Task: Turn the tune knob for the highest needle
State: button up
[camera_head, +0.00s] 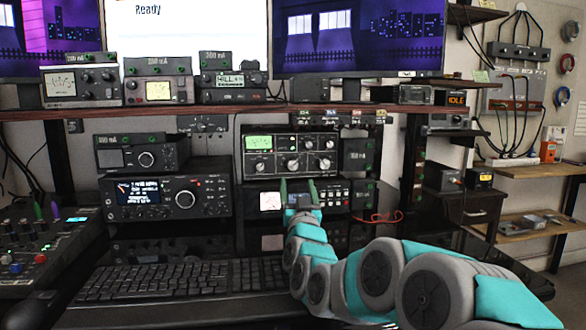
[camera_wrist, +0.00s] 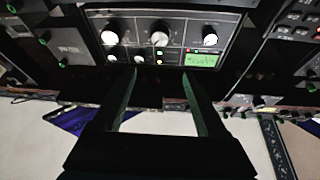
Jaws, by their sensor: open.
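A black tuner box (camera_head: 291,140) with a lit green meter (camera_head: 258,142) stands on the desk rig below the wooden shelf. It has a row of three silver-faced knobs: left (camera_head: 257,166), middle (camera_head: 291,163) and right (camera_head: 324,163). Their labels and the needle are too small to read. The wrist view shows the tuner upside down, with its middle knob (camera_wrist: 159,38) and green meter (camera_wrist: 201,60). My gripper (camera_head: 298,183) is open and empty, just below the middle and right knobs in the head view. Its fingertips (camera_wrist: 159,73) appear apart from the knobs.
A radio with a dark display (camera_head: 140,192) stands left of the tuner, and a lower unit (camera_head: 335,195) sits behind my gripper. The wooden shelf (camera_head: 220,110) overhangs the tuner. A keyboard (camera_head: 180,280) lies in front. A red cable (camera_head: 377,218) lies at the right.

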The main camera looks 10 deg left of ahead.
aim_at(293, 166)
jog(key=w, duration=0.3)
jog(key=w+a+r+p, duration=0.1)
jog(key=w, duration=0.2)
jog(key=w+a, duration=0.1)
jog(key=w, duration=0.3)
jog(key=shift+r, duration=0.15)
jog(key=shift+w+a+r, duration=0.1)
jog(key=shift+w+r, duration=0.2)
jog(key=shift+w, duration=0.4)
grip_shut()
